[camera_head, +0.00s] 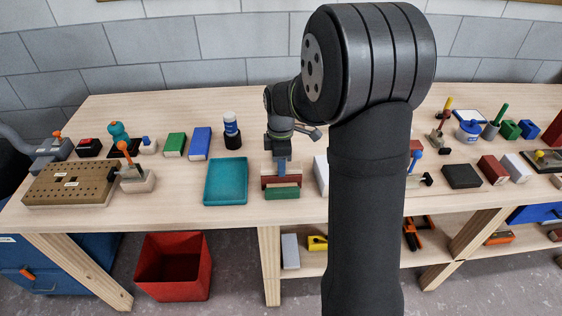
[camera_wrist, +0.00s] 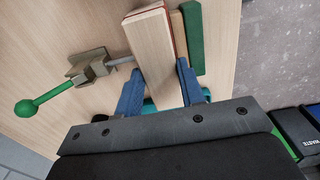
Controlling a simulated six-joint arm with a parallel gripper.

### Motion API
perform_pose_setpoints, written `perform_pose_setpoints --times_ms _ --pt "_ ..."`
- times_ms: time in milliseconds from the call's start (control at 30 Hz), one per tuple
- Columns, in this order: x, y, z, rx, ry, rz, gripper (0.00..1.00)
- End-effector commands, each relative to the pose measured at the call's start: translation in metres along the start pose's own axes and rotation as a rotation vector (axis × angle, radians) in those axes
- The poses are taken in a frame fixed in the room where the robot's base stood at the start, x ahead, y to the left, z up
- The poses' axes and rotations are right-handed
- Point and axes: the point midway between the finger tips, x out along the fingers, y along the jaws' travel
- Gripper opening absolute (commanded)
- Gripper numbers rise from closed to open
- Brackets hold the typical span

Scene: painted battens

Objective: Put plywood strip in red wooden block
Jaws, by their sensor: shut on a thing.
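My gripper (camera_wrist: 158,92) has blue fingers and is shut on the plywood strip (camera_wrist: 150,48), a pale plank running up the wrist view between the fingers. A thin red edge along the strip's far end and right side appears to be the red wooden block (camera_wrist: 171,14), mostly hidden under or behind the strip. In the head view my gripper (camera_head: 280,158) is low over the table, right at the reddish block (camera_head: 272,182). The strip is hard to make out there. I cannot tell whether the strip is inside the block or only above it.
A green batten (camera_wrist: 194,38) lies close to the right of the strip, with a tan piece between them. A green-handled toggle clamp (camera_wrist: 90,68) stands to the left. In the head view a teal tray (camera_head: 226,182) is left of the gripper, and the table edge is close in front.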

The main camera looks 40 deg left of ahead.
Motion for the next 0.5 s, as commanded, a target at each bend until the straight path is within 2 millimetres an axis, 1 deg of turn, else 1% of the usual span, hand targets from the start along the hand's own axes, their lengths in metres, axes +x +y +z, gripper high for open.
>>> perform_pose_setpoints --times_ms 267,300,367,400,500 --pt "0.0019 0.0001 0.0002 0.0 0.0 0.001 0.13" --pt "0.0025 0.0002 0.0002 0.0 0.0 0.001 0.37" --pt "0.0021 0.0003 0.0002 0.0 0.0 0.002 0.49" --pt "0.0021 0.0002 0.0002 0.0 0.0 0.001 0.57" --pt "0.002 0.0003 0.0002 0.0 0.0 0.001 0.57"
